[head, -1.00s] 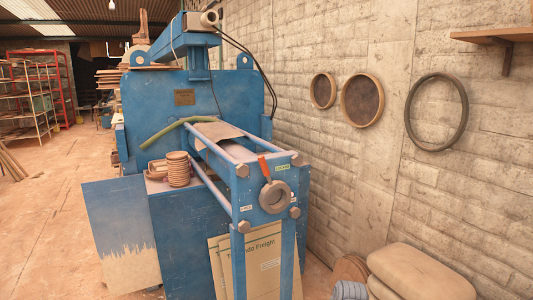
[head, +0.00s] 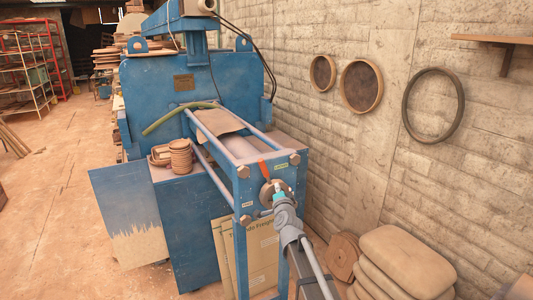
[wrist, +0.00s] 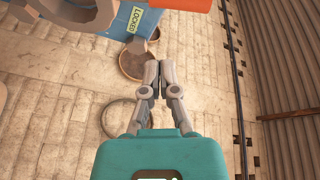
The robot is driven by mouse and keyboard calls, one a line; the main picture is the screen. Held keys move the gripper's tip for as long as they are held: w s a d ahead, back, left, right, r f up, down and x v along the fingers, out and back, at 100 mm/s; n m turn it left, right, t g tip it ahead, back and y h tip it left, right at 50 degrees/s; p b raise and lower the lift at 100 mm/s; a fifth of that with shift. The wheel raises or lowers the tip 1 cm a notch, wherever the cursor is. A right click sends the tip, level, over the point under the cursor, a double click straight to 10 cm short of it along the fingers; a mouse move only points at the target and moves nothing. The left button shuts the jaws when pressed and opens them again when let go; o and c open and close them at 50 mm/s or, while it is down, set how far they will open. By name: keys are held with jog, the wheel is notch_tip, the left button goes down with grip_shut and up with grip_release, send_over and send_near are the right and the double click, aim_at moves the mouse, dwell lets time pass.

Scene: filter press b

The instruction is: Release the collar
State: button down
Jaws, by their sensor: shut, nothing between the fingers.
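The collar is a grey ring (head: 266,192) on the front plate of the blue press, with an orange-red handle (head: 262,168) pointing up and slightly left. My gripper (head: 276,188) is in front of the collar in the head view and hides part of it. In the wrist view the fingers (wrist: 160,68) are closed together and empty. There the collar (wrist: 70,14) fills the top left corner, the handle (wrist: 182,4) shows at the top edge, and a yellow-green label (wrist: 134,18) reads LOCKED. The fingers appear apart from both.
Stacked bowls (head: 180,157) sit on the press's side ledge. Cardboard sheets (head: 256,258) lean below it. Filled sacks (head: 405,262) lie by the wall at right. Two round sieves (head: 361,87) and a hoop (head: 433,106) hang on the wall. Open floor (head: 45,220) lies left.

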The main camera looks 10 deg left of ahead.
jog(key=r+m+h, duration=0.1)
jog(key=r, duration=0.1)
jog(key=w+r+m+t+h+p, duration=0.1)
jog(key=r+m, duration=0.1)
jog(key=shift+a+r+t, duration=0.15)
jog(key=shift+r+t, duration=0.1)
jog(key=shift+t, duration=0.05)
jog(key=shift+w+p, duration=0.25)
jog(key=shift+p, duration=0.05)
jog(key=w+a, duration=0.4)
jog(key=w, duration=0.4)
jog(key=shift+a+r, duration=0.15)
dwell(0.4)
